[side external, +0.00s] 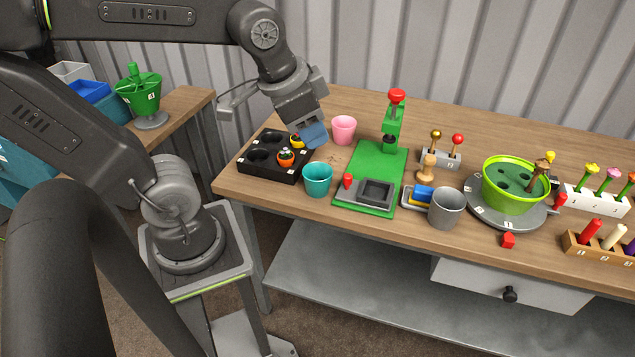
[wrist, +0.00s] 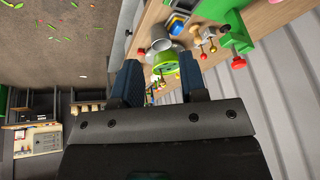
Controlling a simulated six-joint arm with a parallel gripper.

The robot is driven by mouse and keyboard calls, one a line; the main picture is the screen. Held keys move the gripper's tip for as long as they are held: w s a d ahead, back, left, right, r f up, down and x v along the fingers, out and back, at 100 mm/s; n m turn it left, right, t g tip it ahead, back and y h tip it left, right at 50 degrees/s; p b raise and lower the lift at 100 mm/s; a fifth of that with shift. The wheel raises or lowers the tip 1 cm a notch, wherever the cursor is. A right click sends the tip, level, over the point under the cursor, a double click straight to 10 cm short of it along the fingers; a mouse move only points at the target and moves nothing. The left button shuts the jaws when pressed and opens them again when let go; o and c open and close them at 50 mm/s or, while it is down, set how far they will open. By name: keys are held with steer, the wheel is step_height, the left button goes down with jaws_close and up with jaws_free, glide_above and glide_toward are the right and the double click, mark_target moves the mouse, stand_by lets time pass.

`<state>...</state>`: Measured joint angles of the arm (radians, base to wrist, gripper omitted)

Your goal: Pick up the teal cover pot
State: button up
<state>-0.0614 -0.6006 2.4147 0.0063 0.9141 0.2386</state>
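The teal cover pot (side external: 318,180) stands upright and open-topped near the front left of the wooden table, just right of the black tray. My gripper (side external: 313,138) is behind and above it, over the tray's back right corner, and clearly apart from the pot. In the wrist view my gripper's two dark blue fingers (wrist: 158,84) stand apart with nothing held between them. The teal pot cannot be made out in the wrist view.
The black tray (side external: 249,168) holds small potted plants. A pink pot (side external: 344,130) stands behind the teal pot. A green press (side external: 378,160) is to its right, then a grey pot (side external: 446,208) and a lime bowl (side external: 512,190). The table's front edge is close.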

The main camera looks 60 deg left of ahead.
steer(key=w+a+f+m+g, duration=0.3)
steer(key=w+a+f+m, duration=0.1)
steer(key=w+a+m, duration=0.4)
steer(key=m+g, duration=0.3)
steer(key=m, duration=0.3)
glide_toward(327, 176)
steer(key=f, duration=0.3)
steer(key=shift+s+a+f+h, duration=0.15)
steer(key=shift+a+f+h, duration=0.15)
steer(key=shift+a+f, duration=0.1)
steer(key=shift+s+d+f, duration=0.1)
steer(key=shift+s+f, duration=0.1)
steer(key=shift+f, duration=1.2)
steer(key=shift+s+d+f, duration=0.15)
steer(key=shift+s+f, duration=0.05)
steer(key=shift+f, duration=1.15)
jaws_close()
